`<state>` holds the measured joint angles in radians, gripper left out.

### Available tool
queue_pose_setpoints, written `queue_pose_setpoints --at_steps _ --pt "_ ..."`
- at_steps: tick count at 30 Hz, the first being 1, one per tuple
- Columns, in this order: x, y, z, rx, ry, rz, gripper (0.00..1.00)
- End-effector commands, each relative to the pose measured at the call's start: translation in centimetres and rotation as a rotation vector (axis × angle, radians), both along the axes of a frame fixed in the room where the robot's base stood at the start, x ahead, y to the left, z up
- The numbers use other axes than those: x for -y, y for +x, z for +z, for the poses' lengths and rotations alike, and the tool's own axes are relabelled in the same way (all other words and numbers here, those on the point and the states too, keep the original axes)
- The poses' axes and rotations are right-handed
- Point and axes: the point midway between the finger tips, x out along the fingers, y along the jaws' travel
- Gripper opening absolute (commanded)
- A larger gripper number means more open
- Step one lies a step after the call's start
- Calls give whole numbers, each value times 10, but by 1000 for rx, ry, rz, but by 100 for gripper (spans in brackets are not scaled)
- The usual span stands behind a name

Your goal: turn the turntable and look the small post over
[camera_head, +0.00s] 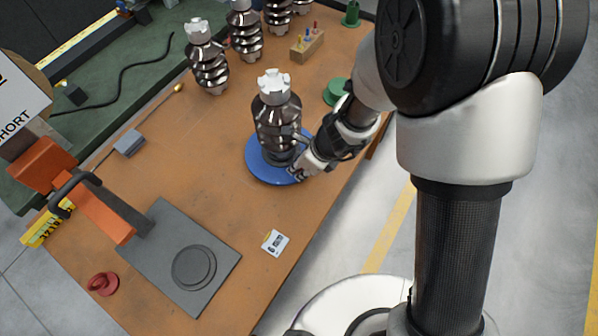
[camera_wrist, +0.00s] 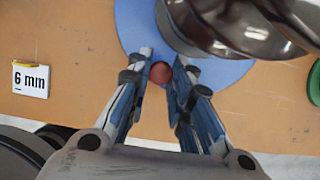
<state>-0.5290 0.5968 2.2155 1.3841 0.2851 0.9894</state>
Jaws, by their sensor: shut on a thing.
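The blue turntable (camera_head: 262,174) lies on the brown workbench, and its rim also shows in the wrist view (camera_wrist: 135,25). A glossy dark ribbed post (camera_head: 277,122) with a pale castellated cap stands upright on it. Its lower ribs fill the top right of the wrist view (camera_wrist: 235,25). My gripper (camera_head: 296,174) is at the turntable's near right edge, beside the post. In the wrist view my gripper's fingertips (camera_wrist: 160,68) are closed on a small round red knob (camera_wrist: 160,73) at the turntable's rim. My gripper's fingers appear clear of the post.
Several similar dark posts (camera_head: 207,60) stand behind. A wooden block with coloured pegs (camera_head: 307,45) and a green disc (camera_head: 336,91) are at the back right. A grey plate (camera_head: 165,262) and orange stand (camera_head: 102,212) occupy the left. A "6 mm" card (camera_wrist: 31,79) lies flat.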

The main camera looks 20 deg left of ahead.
Motion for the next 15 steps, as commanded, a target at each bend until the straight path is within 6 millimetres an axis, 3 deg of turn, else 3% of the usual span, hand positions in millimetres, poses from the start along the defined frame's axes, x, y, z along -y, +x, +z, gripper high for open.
queue_pose_setpoints --at_steps 15 --pt "-18 -12 3 8 13 -254 0"
